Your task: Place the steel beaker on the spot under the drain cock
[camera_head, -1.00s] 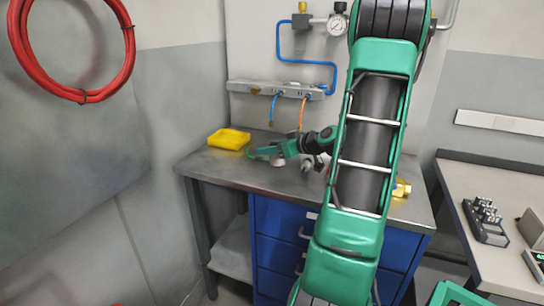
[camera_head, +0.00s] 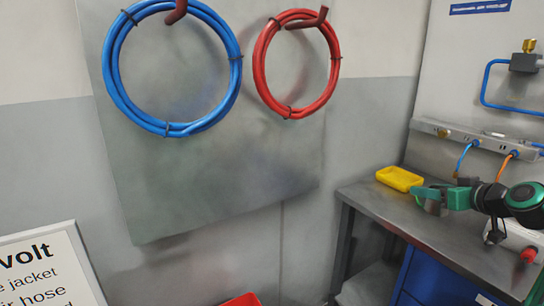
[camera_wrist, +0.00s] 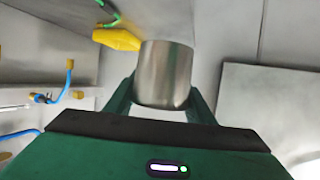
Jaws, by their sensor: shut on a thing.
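The steel beaker (camera_wrist: 163,72) is a plain brushed-metal cylinder. In the wrist view it sits between the two green fingers of my gripper (camera_wrist: 162,98), which is shut on it. In the head view my gripper (camera_head: 434,198) is over the left part of the grey workbench, near its back, with the beaker (camera_head: 433,208) small and partly covered by the fingers. I cannot tell whether the beaker touches the bench. A pale rounded body with a red knob (camera_head: 529,254) shows at the right, partly behind my arm. I cannot make out the drain cock or the spot under it.
A yellow tray (camera_head: 400,179) stands at the back left of the workbench (camera_head: 380,207), close to my gripper. A metal manifold (camera_head: 465,137) with blue and orange hoses is on the wall above. Blue drawers (camera_head: 432,280) are under the bench. Coiled hoses hang on the left wall panel.

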